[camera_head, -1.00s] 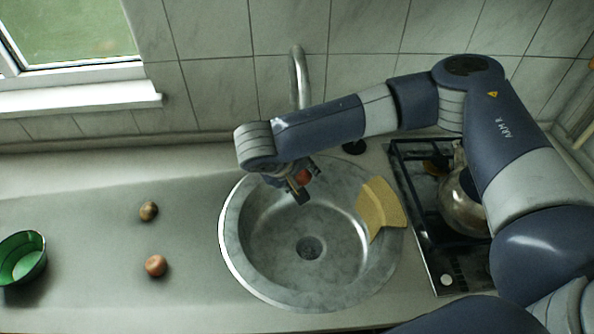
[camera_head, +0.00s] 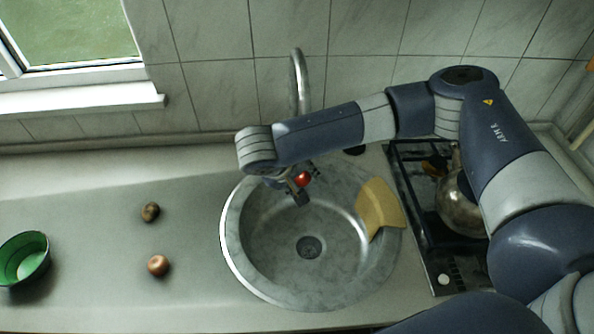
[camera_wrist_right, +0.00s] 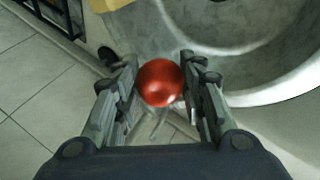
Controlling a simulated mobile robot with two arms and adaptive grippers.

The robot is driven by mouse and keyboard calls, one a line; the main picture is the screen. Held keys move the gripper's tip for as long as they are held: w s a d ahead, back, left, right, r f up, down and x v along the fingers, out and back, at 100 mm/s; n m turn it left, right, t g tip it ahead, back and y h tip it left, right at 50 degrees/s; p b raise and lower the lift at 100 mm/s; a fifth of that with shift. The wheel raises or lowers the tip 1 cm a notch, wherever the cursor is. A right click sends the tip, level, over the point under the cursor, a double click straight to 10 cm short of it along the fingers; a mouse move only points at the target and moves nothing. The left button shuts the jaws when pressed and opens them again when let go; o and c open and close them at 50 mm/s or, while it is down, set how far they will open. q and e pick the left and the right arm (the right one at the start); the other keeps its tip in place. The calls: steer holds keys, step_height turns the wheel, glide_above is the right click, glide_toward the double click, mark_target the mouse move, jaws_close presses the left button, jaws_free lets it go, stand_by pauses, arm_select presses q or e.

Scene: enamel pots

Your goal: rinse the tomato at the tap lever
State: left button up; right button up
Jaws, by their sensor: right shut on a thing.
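The red tomato (camera_head: 302,179) is in my right gripper (camera_head: 299,188), over the back of the round steel sink (camera_head: 232,245). In the right wrist view the tomato (camera_wrist_right: 160,83) sits between the two fingers of my right gripper (camera_wrist_right: 160,90), which is shut on it. The curved metal tap (camera_head: 299,72) rises behind the sink; my right forearm hides its lower part. I cannot make out the tap lever for sure. My left gripper is not in view.
A yellow piece (camera_head: 380,208) lies at the sink's right rim. A kettle (camera_head: 460,205) stands on the hob (camera_head: 423,245) at right. A brown onion (camera_head: 158,265), a darker round item (camera_head: 150,211) and a green bowl (camera_head: 24,258) are on the left counter.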

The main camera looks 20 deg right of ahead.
steer(key=shift+s, duration=0.1)
steer(key=s+a+p, duration=0.2)
steer(key=s+a, duration=0.2)
steer(key=a, duration=0.2)
steer(key=shift+s+a+p, duration=0.2)
steer(key=shift+a+p, duration=0.1)
steer(key=shift+p, duration=0.1)
stand_by(0.3)
stand_by(1.2)
steer(key=s+a+r+p, duration=0.2)
steer(key=a+r+p, duration=0.2)
steer(key=p, duration=0.1)
steer(key=shift+s+p, duration=0.3)
steer(key=shift+s, duration=0.1)
